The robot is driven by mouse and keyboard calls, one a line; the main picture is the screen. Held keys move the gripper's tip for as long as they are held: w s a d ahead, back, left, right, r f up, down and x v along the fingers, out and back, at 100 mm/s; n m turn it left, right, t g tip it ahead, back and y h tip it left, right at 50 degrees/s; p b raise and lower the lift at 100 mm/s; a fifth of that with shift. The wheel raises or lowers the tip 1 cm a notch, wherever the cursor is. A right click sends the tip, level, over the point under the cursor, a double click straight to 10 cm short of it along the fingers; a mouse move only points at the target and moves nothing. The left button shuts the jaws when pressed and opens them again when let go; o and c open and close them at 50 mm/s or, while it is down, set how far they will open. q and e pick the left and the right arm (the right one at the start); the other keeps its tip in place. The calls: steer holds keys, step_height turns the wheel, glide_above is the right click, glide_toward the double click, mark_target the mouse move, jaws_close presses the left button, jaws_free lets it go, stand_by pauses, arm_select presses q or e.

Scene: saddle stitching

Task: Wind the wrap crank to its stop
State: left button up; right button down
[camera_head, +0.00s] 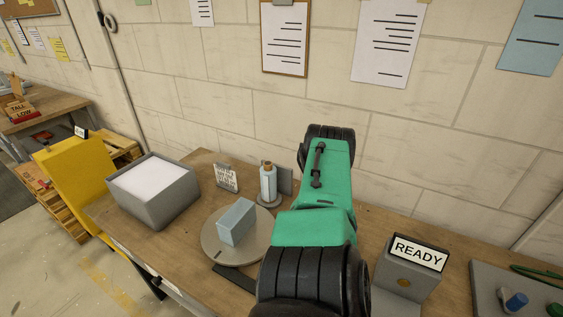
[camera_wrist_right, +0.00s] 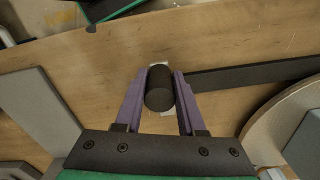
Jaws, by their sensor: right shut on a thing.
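In the right wrist view the crank knob (camera_wrist_right: 159,92) is a black cylinder between the purple fingers of my right gripper (camera_wrist_right: 159,88), which is shut on it. The dark crank bar (camera_wrist_right: 255,74) runs from near the knob to the right, towards the round turntable (camera_wrist_right: 262,128). In the head view the turntable (camera_head: 215,251) carries a blue-grey block (camera_head: 236,222). Part of the crank bar (camera_head: 233,281) shows at the turntable's front edge. My green and black right arm hides the right gripper and the knob there. My left gripper is not in view.
A grey bin (camera_head: 160,209) with white contents stands left of the turntable. A bottle (camera_head: 268,186) and a small printed sign (camera_head: 227,177) stand behind it. A READY sign (camera_head: 418,253) on a grey box stands right of my arm.

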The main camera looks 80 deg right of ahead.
steer(key=shift+a, duration=0.1)
steer(key=c, duration=0.5)
jaws_free()
step_height(320, 180, up, 14)
steer(key=p, duration=0.1)
steer(key=shift+r, duration=0.25)
steer(key=shift+f, duration=0.1)
